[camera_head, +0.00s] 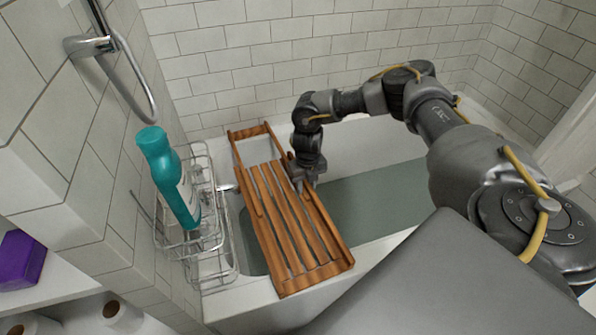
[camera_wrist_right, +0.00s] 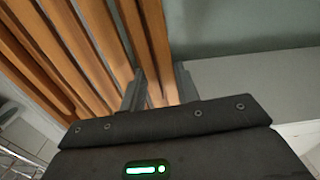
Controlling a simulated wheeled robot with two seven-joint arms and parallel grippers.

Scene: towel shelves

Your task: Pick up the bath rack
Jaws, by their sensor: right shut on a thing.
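The bath rack (camera_head: 290,216) is a slatted wooden tray lying across the bathtub, reaching from the far rim to the near rim. My right gripper (camera_head: 303,186) comes down from above on the rack's right side, around its middle. In the right wrist view, the two fingers of my right gripper (camera_wrist_right: 160,92) are shut on a wooden slat along the edge of the bath rack (camera_wrist_right: 85,50). The head view does not show clearly whether the rack is lifted off the rims. My left gripper is in neither view.
The bathtub (camera_head: 375,165) holds greenish water. A wire caddy (camera_head: 205,225) with a teal bottle (camera_head: 168,178) stands just left of the rack, by the tiled wall. A purple item (camera_head: 20,260) sits on a shelf at lower left, above paper rolls (camera_head: 122,314).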

